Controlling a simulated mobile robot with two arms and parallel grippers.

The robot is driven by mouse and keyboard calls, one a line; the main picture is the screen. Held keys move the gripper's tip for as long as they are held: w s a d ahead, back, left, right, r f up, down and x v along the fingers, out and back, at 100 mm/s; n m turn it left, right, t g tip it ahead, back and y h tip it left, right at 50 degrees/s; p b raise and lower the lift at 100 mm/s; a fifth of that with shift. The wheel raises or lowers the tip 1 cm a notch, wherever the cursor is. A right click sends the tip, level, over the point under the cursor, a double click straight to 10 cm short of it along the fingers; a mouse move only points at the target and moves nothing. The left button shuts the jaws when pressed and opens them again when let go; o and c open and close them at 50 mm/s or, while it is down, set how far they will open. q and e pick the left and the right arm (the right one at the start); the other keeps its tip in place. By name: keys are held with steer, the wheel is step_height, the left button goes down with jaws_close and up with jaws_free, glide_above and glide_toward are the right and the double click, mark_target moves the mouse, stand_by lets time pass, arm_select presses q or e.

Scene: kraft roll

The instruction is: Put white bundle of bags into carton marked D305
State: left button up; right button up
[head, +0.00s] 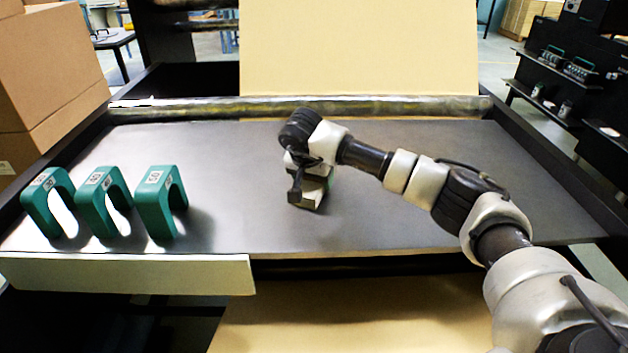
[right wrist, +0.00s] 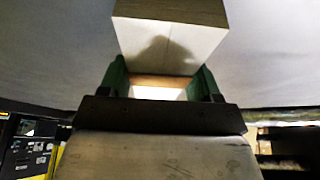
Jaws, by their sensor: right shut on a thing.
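My right gripper (head: 308,190) is over the middle of the dark tabletop, and its fingers are partly hidden by the wrist. It is shut on a pale, box-shaped piece that looks like the white bundle of bags (right wrist: 172,42). In the right wrist view the bundle is at the top centre, by the green finger parts of the gripper (right wrist: 160,82). I cannot tell whether the bundle touches the table. I can make out no D305 mark in either view. My left gripper is not in view.
Several green arches (head: 157,205) with white number labels stand at the table's left. Brown cartons (head: 45,70) are stacked beyond the left edge. A metal bar (head: 200,108) runs along the back, with kraft paper (head: 360,45) behind. The dark tabletop (head: 400,225) has free room around the gripper.

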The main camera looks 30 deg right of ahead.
steer(key=shift+r, duration=0.45)
step_height(320, 180, up, 3)
steer(key=shift+f+b, duration=0.1)
steer(key=shift+b, duration=0.3)
steer(key=s+d+r+b, duration=0.2)
steer(key=s+d+r, duration=0.5)
steer(key=s, duration=0.2)
steer(key=n+t+y+p, duration=0.1)
steer(key=n+y+p, duration=0.15)
steer(key=n, duration=0.25)
glide_above(313, 255)
steer(key=w+d, duration=0.3)
steer(key=d, duration=0.3)
steer(key=shift+h, duration=0.45)
step_height(313, 255, down, 6)
steer(key=shift+s+a+r, duration=0.1)
steer(key=shift+a+r, duration=0.05)
steer(key=s+a+f+n+y+p, duration=0.1)
steer(key=s+a+f+n, duration=0.2)
steer(key=s+a, duration=0.4)
steer(key=shift+s+a+f+n+y, duration=0.2)
steer(key=shift+a+n+y, duration=0.2)
steer(key=shift+a+n, duration=0.3)
steer(key=shift+w+d, duration=0.15)
steer(key=shift+d, duration=0.05)
